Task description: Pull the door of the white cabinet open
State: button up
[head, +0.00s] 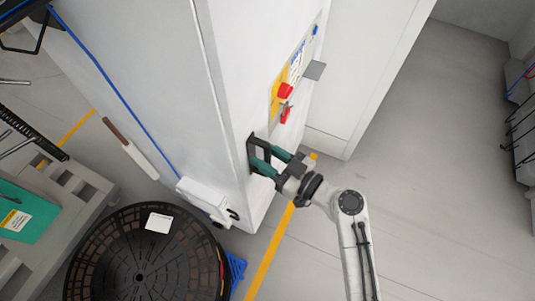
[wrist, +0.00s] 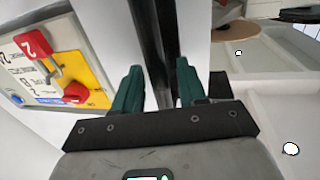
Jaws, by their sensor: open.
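The white cabinet (head: 180,70) stands tall in the middle of the head view, and its door looks flush with the body. A dark upright handle (head: 251,150) is on the cabinet's front, low near the edge. My gripper (head: 264,158) is at this handle, with its green fingers pointing at the cabinet. In the wrist view the black handle bar (wrist: 152,40) runs between the two spread fingers of my gripper (wrist: 159,72). The jaws are open, and gaps show beside the bar. Whether the fingertips touch the cabinet cannot be told.
A yellow panel with a red switch (head: 285,91) is above the handle; a grey plate (head: 315,70) juts out nearby. A large black reel (head: 140,262) and a white box (head: 203,197) are left of my arm. The floor (head: 420,150) at right is clear.

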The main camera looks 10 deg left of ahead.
grip_shut()
dwell(0.3)
dwell(0.3)
